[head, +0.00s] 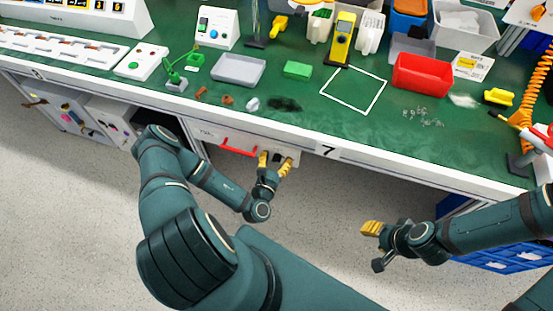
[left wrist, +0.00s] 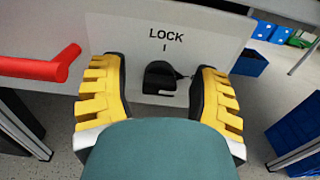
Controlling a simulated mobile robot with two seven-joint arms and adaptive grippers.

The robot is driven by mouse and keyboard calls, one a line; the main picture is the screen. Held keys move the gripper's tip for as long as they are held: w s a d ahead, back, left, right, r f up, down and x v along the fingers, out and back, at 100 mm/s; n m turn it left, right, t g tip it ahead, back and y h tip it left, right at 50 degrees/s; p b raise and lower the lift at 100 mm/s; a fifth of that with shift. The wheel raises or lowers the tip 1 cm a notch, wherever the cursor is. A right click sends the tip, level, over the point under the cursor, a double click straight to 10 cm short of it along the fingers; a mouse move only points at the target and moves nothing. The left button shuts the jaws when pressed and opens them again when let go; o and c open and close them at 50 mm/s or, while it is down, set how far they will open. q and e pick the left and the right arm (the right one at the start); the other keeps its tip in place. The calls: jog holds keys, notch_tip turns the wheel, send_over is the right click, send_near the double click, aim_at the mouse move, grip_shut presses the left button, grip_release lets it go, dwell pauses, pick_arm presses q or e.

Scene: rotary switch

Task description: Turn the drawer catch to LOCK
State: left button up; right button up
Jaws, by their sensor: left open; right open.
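The drawer catch (left wrist: 160,77) is a black rotary knob on a light drawer front (left wrist: 205,42), seen in the left wrist view. The word LOCK (left wrist: 166,36) with a short mark stands above it. In the head view my left gripper (head: 274,162) is at the drawer front under the bench. My right gripper (head: 371,229) is open and empty, away to the right.
A red drawer handle (left wrist: 40,67) is left of the knob; it also shows in the head view (head: 238,149). The green bench top (head: 300,110) overhangs the drawer and carries a red bin (head: 422,74) and other items. Blue crates (head: 500,258) stand low at right.

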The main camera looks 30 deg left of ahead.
pick_arm(q)
jog(key=shift+o, duration=0.2)
grip_shut()
jog(key=n+p, duration=0.2)
jog(key=n, duration=0.1)
jog(key=shift+a+r+n, duration=0.1)
jog(key=shift+n, duration=0.2)
jog(key=n+p, duration=0.1)
jog(key=n, duration=0.3)
jog(key=shift+n, duration=0.3)
jog(key=n, duration=0.4)
jog(key=shift+a+n+p, duration=0.1)
jog(key=shift+n+p, duration=0.2)
jog(key=shift+p, duration=0.1)
jog(key=n, duration=0.4)
jog(key=shift+f+n, duration=0.25)
jog(key=shift+n, duration=0.45)
